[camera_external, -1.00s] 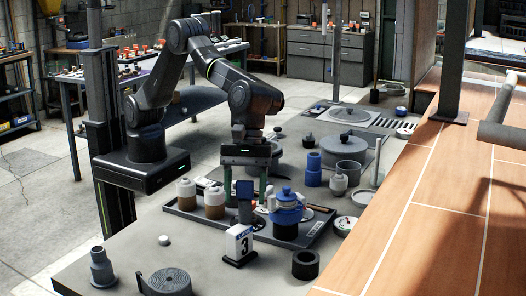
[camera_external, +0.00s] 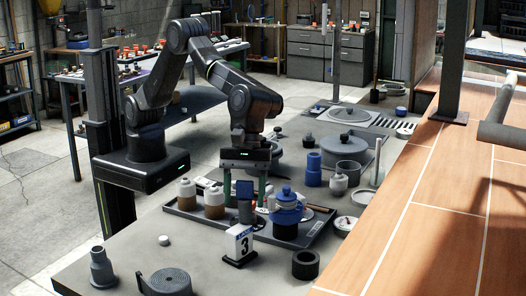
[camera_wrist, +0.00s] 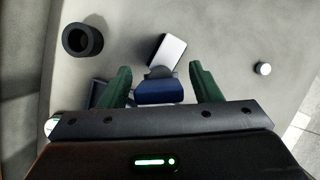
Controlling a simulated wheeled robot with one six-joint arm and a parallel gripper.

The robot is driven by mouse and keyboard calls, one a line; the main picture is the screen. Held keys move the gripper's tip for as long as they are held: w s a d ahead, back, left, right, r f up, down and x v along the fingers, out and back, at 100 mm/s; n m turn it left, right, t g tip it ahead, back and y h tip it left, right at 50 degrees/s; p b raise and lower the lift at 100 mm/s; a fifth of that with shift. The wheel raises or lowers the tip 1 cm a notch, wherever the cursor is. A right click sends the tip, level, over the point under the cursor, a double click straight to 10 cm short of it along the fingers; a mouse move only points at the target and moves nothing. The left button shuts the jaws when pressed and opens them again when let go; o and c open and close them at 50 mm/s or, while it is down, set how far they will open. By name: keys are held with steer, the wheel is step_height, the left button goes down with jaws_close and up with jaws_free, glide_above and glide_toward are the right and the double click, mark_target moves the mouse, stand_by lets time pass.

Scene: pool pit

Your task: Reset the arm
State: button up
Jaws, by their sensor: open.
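My gripper (camera_external: 245,186) hangs pointing down over the tray area of the grey worktop, its two green fingers spread apart with nothing gripped. In the wrist view my gripper (camera_wrist: 159,70) is also open. A dark blue block-like stand (camera_external: 245,211) is below and in front of the fingers; in the wrist view the blue piece (camera_wrist: 160,92) shows between them. Whether it touches a finger cannot be told. A white sign with a 3 (camera_external: 240,244) stands in front of it; its top may be the pale plate (camera_wrist: 167,50) in the wrist view.
Two brown-and-white bottles (camera_external: 214,201) stand left on the dark tray (camera_external: 190,214). Air above the worktop looks clear.

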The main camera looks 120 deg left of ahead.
steer(key=b+v, duration=0.1)
steer(key=v, duration=1.1)
steer(key=p+x, duration=0.1)
steer(key=x, duration=1.1)
steer(key=shift+w+d+f, duration=0.1)
steer(key=shift+d, duration=0.05)
step_height(320, 180, up, 10)
steer(key=w+a+f+n+t, duration=0.1)
steer(key=w+a+n, duration=0.15)
steer(key=a, duration=1.05)
steer(key=w+a+f+n+y, duration=0.1)
steer(key=w+a, duration=0.3)
steer(key=a, duration=1)
steer(key=w+a+f+n+t, duration=0.1)
steer(key=w+a+n, duration=0.15)
steer(key=a, duration=1.05)
steer(key=s+a+f+n+y, duration=0.1)
steer(key=s+a, duration=0.4)
steer(key=a, duration=0.9)
steer(key=s+a+f+n, duration=0.2)
steer(key=s+a, duration=0.4)
steer(key=a, duration=0.7)
steer(key=s+a+f+n+y, duration=0.1)
steer(key=s+a+n, duration=0.2)
steer(key=a, duration=1.1)
steer(key=shift+s+a+f+t+y+b, duration=0.3)
steer(key=shift+s+t+b, duration=0.15)
steer(key=shift+s, duration=0.75)
